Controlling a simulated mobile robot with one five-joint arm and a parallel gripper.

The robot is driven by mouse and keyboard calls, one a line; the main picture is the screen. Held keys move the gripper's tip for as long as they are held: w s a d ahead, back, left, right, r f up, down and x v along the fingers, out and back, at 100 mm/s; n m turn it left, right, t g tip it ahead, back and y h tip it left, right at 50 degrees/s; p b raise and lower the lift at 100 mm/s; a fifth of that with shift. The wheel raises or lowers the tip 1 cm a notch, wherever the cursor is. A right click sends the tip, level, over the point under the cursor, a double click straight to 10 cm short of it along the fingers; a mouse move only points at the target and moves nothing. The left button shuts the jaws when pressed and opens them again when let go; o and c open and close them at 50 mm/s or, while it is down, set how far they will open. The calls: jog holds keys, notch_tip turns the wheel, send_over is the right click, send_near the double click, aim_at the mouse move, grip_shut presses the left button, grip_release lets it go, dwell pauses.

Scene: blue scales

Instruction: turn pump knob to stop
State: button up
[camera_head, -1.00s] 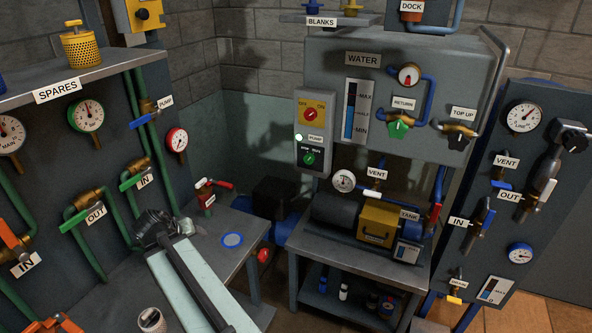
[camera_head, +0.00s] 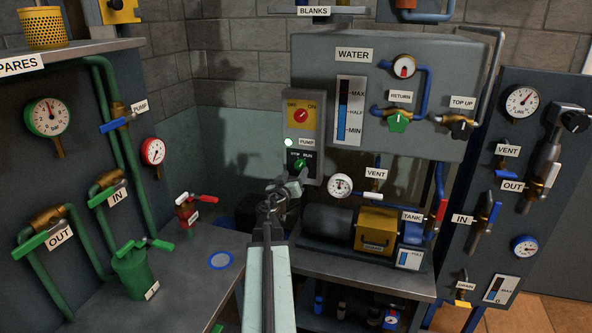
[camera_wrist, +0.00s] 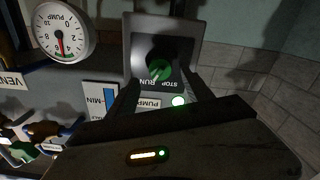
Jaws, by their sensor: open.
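The pump knob (camera_head: 301,164) is a small green knob under STOP and RUN labels, low on the grey pump control box (camera_head: 319,132). It also shows in the wrist view, where the knob (camera_wrist: 159,70) appears upside down. I cannot clearly tell which label its pointer marks. My gripper (camera_head: 288,186) is just below and in front of the knob in the head view. In the wrist view its fingers (camera_wrist: 163,97) are spread on either side below the knob, open and empty, with no visible contact. The pump lamp (camera_head: 289,142) glows pale green; the lamp (camera_wrist: 179,101) is lit in the wrist view too.
A red OFF/ON switch (camera_head: 301,116) sits above the knob on the same box. The pump motor (camera_head: 328,222) is below. A bench with a green can (camera_head: 133,272) is left.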

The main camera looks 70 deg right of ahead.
aim_at(299, 168)
jog(key=d, duration=0.5)
jog(key=shift+w+d, duration=0.1)
jog(key=shift+w, duration=0.05)
grip_shut()
jog(key=n, duration=0.5)
jog(key=shift+n, duration=0.4)
jog(key=n, duration=0.5)
jog(key=shift+n, duration=0.4)
grip_release()
jog(key=shift+n, duration=0.3)
